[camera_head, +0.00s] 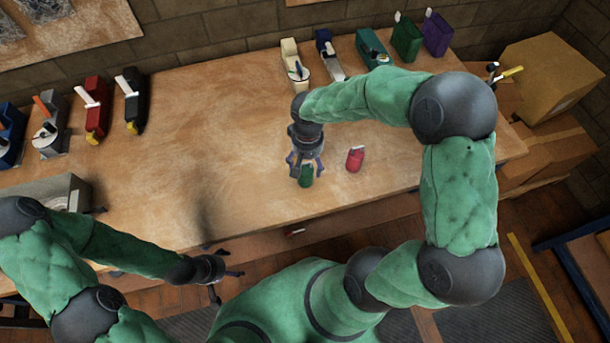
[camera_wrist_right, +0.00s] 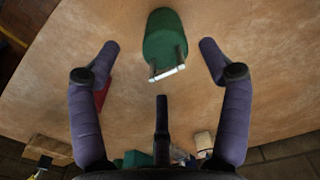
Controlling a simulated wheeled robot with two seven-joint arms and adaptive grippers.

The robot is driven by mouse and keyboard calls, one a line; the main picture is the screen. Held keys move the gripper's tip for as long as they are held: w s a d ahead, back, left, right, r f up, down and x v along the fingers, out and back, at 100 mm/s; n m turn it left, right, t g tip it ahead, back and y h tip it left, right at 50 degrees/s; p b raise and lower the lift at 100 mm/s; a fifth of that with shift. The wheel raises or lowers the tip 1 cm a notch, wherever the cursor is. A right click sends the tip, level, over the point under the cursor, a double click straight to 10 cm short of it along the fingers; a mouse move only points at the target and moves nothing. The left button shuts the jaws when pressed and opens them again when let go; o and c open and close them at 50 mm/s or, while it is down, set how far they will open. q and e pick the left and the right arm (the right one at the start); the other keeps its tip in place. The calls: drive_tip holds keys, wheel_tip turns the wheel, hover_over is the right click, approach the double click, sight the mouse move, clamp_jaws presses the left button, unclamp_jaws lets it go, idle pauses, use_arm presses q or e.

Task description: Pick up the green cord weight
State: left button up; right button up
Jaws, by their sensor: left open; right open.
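The green cord weight (camera_head: 306,175) stands on the wooden table near its front edge. In the right wrist view the green cord weight (camera_wrist_right: 165,42) shows as a dark green body with a pale bar at its near end. My right gripper (camera_head: 305,167) is over it, fingers open and pointing down. In the wrist view the fingers of my right gripper (camera_wrist_right: 158,62) are spread to either side of the weight, apart from it. My left gripper (camera_head: 223,281) is open and empty in front of the table edge, low at the left.
A red weight (camera_head: 355,158) sits just right of the green one. Several coloured holders line the table's back and left, including a teal one (camera_head: 372,48) and a red one (camera_head: 93,108). Cardboard boxes (camera_head: 552,75) stand at the right. The table's left middle is clear.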

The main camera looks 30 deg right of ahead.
sight(305, 169)
drive_tip(key=f, duration=0.2)
drive_tip(key=f+b, duration=0.1)
drive_tip(key=f, duration=0.2)
drive_tip(key=shift+w+a, duration=0.2)
drive_tip(key=shift+r, duration=0.1)
clamp_jaws()
